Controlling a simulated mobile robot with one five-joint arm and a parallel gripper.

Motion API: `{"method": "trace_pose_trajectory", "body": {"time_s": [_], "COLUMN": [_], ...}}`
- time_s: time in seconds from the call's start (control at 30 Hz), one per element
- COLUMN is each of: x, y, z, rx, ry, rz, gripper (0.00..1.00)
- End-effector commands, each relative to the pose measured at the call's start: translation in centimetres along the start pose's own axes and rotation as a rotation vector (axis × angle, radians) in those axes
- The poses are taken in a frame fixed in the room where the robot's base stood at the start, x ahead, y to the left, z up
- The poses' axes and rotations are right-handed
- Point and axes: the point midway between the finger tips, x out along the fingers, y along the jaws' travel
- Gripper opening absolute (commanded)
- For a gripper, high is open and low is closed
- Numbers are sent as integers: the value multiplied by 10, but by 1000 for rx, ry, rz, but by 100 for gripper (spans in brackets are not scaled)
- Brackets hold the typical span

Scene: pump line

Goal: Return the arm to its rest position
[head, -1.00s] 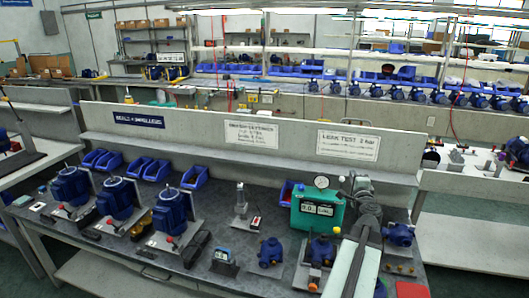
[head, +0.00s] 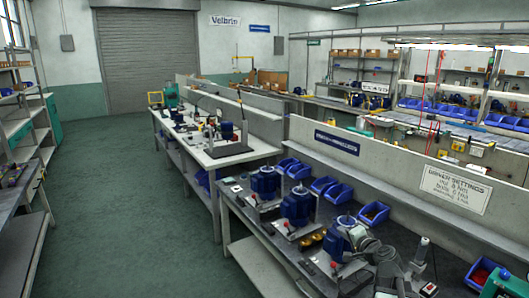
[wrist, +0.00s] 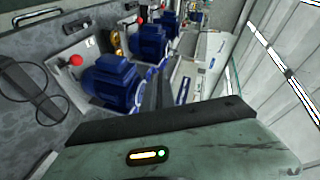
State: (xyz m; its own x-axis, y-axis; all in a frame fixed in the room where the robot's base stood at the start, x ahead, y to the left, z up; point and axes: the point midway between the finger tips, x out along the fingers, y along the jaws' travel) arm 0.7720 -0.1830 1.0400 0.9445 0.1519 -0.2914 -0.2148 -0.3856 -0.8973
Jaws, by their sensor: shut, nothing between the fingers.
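My gripper (wrist: 156,95) is shut and empty in the wrist view. Its dark fingers point along the bench, with a blue pump (wrist: 112,83) beside them on the left and more pumps beyond. In the head view, my grey arm shows at the lower right, over the workbench (head: 262,238), near the nearest blue pump (head: 340,241). The fingertips cannot be made out clearly there. I cannot tell whether the fingers touch anything.
Two more blue pumps (head: 298,207) stand along the bench on plates. Blue bins (head: 323,185) line its back below a divider (head: 385,165). A white bench (head: 208,152) stands beyond. The green floor (head: 130,200) at left is open, up to a roller shutter (head: 150,62).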

Motion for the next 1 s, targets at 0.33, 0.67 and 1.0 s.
{"method": "trace_pose_trajectory", "body": {"time_s": [0.33, 0.67, 1.0], "x": [9, -96, -111], "y": [10, 117, 124], "z": [279, 274, 272], "rx": [-558, -911, -908], "ry": [-627, -980, -1031], "rz": [245, 799, 847], "gripper": [0, 0, 0]}}
